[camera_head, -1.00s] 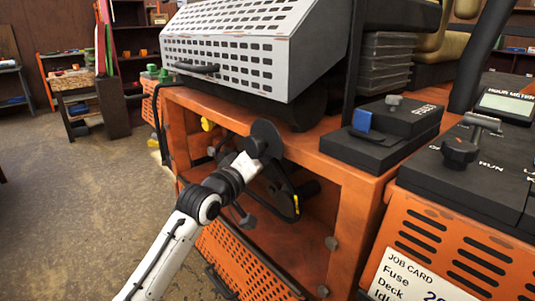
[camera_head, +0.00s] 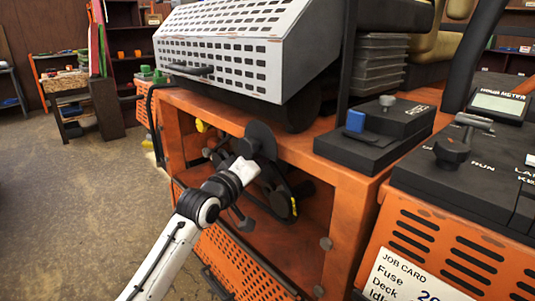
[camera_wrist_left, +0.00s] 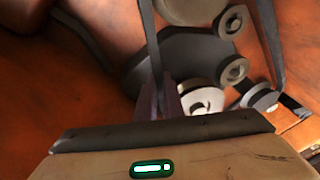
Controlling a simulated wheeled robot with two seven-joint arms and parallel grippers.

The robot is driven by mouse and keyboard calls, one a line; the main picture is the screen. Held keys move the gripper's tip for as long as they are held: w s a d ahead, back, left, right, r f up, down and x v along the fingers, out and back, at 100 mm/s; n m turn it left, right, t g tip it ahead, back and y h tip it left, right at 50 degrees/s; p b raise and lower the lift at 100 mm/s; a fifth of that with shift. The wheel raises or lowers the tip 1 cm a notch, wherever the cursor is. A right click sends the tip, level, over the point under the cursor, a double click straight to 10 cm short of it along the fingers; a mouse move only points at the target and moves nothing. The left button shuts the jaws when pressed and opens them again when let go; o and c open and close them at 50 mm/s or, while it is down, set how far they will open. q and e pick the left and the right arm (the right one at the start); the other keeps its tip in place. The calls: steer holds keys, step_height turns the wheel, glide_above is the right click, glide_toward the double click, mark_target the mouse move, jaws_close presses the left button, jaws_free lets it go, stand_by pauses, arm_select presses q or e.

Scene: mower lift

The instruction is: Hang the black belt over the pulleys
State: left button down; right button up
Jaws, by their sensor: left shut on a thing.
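My left gripper (camera_head: 246,168) reaches into the open orange bay of the mower, just below a dark round pulley (camera_head: 260,140). In the left wrist view, its narrow fingers (camera_wrist_left: 162,98) are shut on the black belt (camera_wrist_left: 148,30), whose strand rises from between them. A second dark strand (camera_wrist_left: 268,35) runs down the right side. Grey pulleys, a larger pale one (camera_wrist_left: 202,97) and smaller ones (camera_wrist_left: 233,70), sit between the strands. In the head view, the belt (camera_head: 283,205) shows as a dark loop with a yellow mark beside it; the gripper partly hides it. My right gripper is not in view.
The orange frame post (camera_head: 345,215) bounds the bay on the right. A perforated white cover (camera_head: 225,50) overhangs it, and an orange slotted panel (camera_head: 235,262) lies below. A black fuse box (camera_head: 375,140) and control panel are at right. Open floor lies left.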

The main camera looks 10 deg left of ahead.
arm_select(q)
steer(key=shift+f, duration=0.1)
steer(key=c, duration=1.8)
jaws_free()
steer(key=shift+f, duration=0.1)
steer(key=shift+a+f, duration=0.15)
steer(key=v, duration=1)
steer(key=shift+s+d+r+p, duration=0.25)
steer(key=shift+r+p, duration=0.2)
